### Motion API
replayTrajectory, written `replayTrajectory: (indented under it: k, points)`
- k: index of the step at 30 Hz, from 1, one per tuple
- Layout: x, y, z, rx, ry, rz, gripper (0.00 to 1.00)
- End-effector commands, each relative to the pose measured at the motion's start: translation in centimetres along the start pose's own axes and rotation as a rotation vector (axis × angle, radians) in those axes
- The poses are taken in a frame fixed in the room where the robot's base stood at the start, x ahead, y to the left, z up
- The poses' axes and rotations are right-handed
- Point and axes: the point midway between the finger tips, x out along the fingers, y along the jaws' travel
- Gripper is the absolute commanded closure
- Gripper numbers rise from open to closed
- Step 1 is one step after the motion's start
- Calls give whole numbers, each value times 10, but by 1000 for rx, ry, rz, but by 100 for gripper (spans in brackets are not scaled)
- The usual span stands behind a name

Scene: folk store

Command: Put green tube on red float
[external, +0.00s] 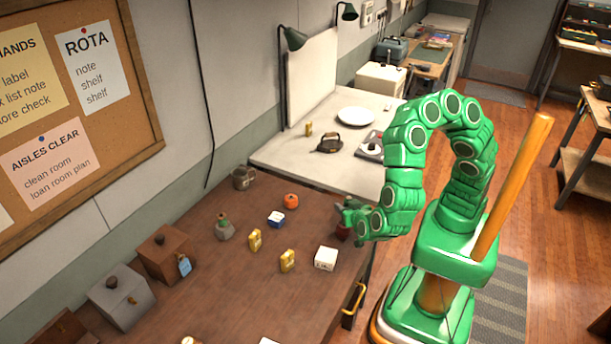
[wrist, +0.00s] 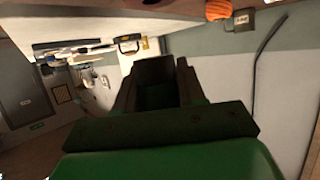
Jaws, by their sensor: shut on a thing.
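My gripper (external: 346,220) is at the right end of the brown worktop, shut on a dark thing that I take for the green tube; its colour and outline are hard to make out. In the wrist view the dark jaws of my gripper (wrist: 158,80) have a dark shape between them. A dark red patch shows just below the jaws in the external view; I cannot tell what it is. The red float (external: 291,201) looks orange-red and round, and stands on the worktop left of my gripper, apart from it. It also shows, ridged, at the top of the wrist view (wrist: 218,9).
A white table (external: 290,158) with a plate (external: 356,116) lies behind.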

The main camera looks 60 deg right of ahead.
Motion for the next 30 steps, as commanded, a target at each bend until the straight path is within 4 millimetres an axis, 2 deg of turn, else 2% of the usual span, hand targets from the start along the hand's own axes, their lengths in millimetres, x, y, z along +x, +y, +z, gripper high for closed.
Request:
replayTrajectory:
  k: [10,19,30]
  points:
    - [6,-7,7,0,2,-1,78]
    - [16,-7,33,-2,1,-1,78]
    - [17,-7,36,0,0,-1,78]
